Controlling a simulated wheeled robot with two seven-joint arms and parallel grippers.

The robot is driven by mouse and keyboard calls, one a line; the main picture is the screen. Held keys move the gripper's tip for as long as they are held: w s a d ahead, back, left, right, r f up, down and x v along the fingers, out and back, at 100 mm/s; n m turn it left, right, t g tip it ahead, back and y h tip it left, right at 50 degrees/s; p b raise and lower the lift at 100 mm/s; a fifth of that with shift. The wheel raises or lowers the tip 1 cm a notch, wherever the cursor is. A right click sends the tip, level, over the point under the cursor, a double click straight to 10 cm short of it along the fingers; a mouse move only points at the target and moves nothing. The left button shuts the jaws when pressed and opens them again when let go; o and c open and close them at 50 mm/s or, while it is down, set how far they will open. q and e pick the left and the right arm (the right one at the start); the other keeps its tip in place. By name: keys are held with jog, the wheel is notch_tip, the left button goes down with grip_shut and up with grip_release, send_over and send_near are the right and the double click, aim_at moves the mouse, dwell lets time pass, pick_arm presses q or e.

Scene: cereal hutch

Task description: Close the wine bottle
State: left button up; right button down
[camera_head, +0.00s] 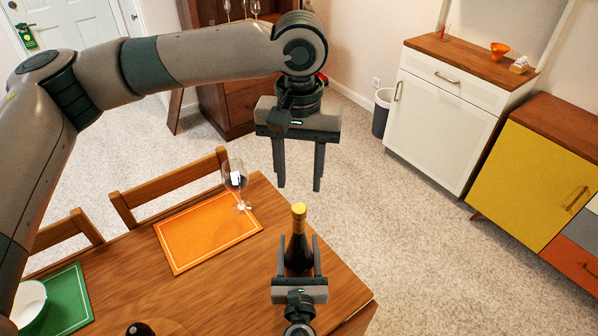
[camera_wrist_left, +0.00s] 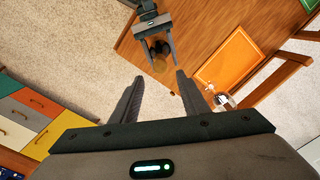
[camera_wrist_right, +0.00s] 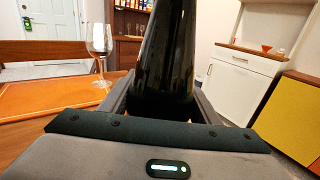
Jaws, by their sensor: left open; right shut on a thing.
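The dark wine bottle (camera_head: 299,252) stands upright near the table's right corner, with a yellow top (camera_head: 298,209) on its neck. Whether this top is a separate stopper cannot be told. My right gripper (camera_head: 299,242) is shut around the bottle's body; its dark glass (camera_wrist_right: 166,60) fills the middle of the right wrist view. My left gripper (camera_head: 299,187) is open and empty, pointing down, and appears above the bottle. In the left wrist view the yellow top (camera_wrist_left: 159,65) shows beyond the open fingertips, roughly between them and apart from them.
A wine glass (camera_head: 236,182) stands by the orange placemat (camera_head: 190,250), left of the bottle. A green placemat (camera_head: 70,312) with a white bowl (camera_head: 30,300) lies at left. Chairs line the far table edge. White (camera_head: 440,120) and yellow (camera_head: 525,180) cabinets stand at right.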

aim_at(299, 208)
pick_arm(q)
jog(key=shift+f, duration=3.95)
grip_shut()
jog(key=shift+m, duration=0.3)
jog(key=m, duration=1.7)
jog(key=shift+m, duration=0.4)
jog(key=m, duration=0.6)
